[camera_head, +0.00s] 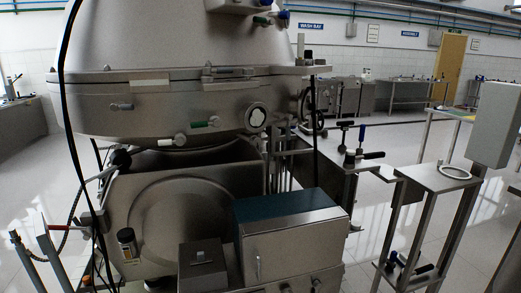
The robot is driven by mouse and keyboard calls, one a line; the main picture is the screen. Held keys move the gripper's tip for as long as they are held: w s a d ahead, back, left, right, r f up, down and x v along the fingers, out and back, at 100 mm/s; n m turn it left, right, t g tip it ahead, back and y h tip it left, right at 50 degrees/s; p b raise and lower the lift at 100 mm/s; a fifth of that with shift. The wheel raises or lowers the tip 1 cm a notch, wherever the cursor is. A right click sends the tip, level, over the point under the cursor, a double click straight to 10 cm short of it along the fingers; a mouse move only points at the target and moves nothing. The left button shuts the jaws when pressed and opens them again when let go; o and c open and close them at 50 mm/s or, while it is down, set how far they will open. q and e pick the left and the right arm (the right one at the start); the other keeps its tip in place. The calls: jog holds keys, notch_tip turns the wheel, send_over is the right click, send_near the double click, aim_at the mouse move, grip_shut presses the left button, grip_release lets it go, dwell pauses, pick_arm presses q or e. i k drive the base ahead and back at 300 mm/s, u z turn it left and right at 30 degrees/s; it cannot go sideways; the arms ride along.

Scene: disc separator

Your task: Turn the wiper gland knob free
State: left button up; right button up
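The large grey separator (150,95) stands at left and centre, with a domed hood above a flanged bowl. I cannot tell for sure which part is the wiper gland knob. A round pale knob with a dark rim (256,117) sits on the front right of the bowl. A green-tipped handle (206,123) and a white-tipped handle (176,140) are to its left, and a small knob (121,106) is further left. A black ball knob (121,157) is at the lower left. Neither of my grippers is in view.
A grey box with a teal top (290,235) stands low in front of the separator. A metal stand with a ring (454,172) and a grey cabinet (495,125) are at right. Thin black cables hang at left.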

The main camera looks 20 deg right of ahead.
aim_at(255, 141)
jog(key=z, duration=0.2)
jog(key=i, duration=1.2)
jog(key=u, duration=0.65)
